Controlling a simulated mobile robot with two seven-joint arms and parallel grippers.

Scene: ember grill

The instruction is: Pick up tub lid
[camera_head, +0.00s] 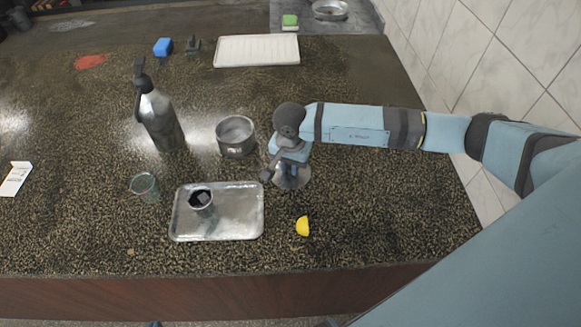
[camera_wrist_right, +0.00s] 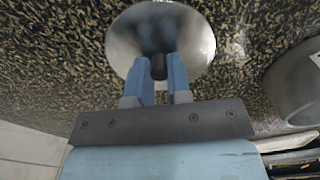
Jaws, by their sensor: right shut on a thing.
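The tub lid is a round, shiny metal disc (camera_head: 291,182) with a dark knob, at the middle of the counter in the head view. It also shows below the fingers in the right wrist view (camera_wrist_right: 190,35). My right gripper (camera_head: 287,168) is above the lid, its two blue fingers (camera_wrist_right: 159,75) shut on the knob. I cannot tell whether the lid touches the counter. The open metal tub (camera_head: 236,149) stands to the left of the lid and shows partly in the right wrist view (camera_wrist_right: 288,82). My left gripper is not in view.
A metal tray (camera_head: 240,222) holding a small dark-filled cup (camera_head: 202,206) lies front left of the lid. A yellow piece (camera_head: 302,226) lies in front. The counter's right side is clear.

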